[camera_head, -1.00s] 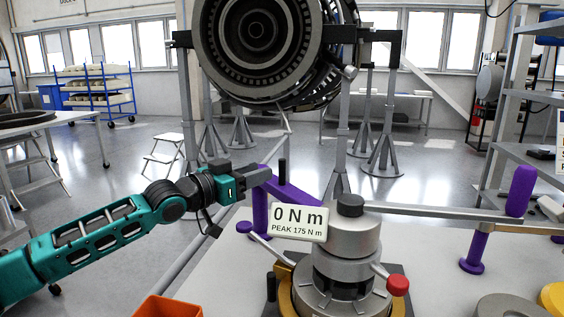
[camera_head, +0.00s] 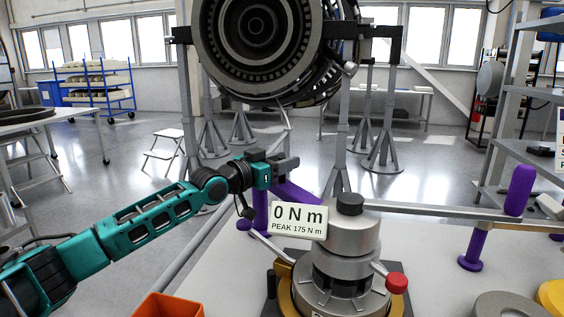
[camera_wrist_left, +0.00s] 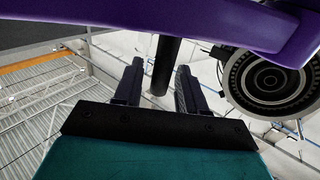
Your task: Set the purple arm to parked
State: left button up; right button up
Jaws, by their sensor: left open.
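The purple arm (camera_head: 297,193) reaches right from the top of a purple post (camera_head: 261,212) beside a grey round tool, partly hidden by my gripper and the readout sign. In the left wrist view the purple arm (camera_wrist_left: 170,17) crosses the top. A black upright peg (camera_wrist_left: 165,62) runs down from it, between my left fingers. My left gripper (camera_head: 288,163) is open at the purple arm, its fingers (camera_wrist_left: 158,80) on either side of the peg with gaps showing. In the head view the peg is hidden behind the gripper. My right gripper is not in view.
The readout sign (camera_head: 298,219) reads 0 N m, peak 175 N m. The grey tool (camera_head: 350,235) has a red-knobbed lever (camera_head: 397,283). A long grey bar (camera_head: 430,211) extends right to a purple handle (camera_head: 520,190). An orange bin (camera_head: 168,306) stands front left. An engine (camera_head: 265,45) hangs behind.

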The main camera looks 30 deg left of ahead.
pick_arm(q)
jog(key=shift+c, duration=0.3)
grip_shut()
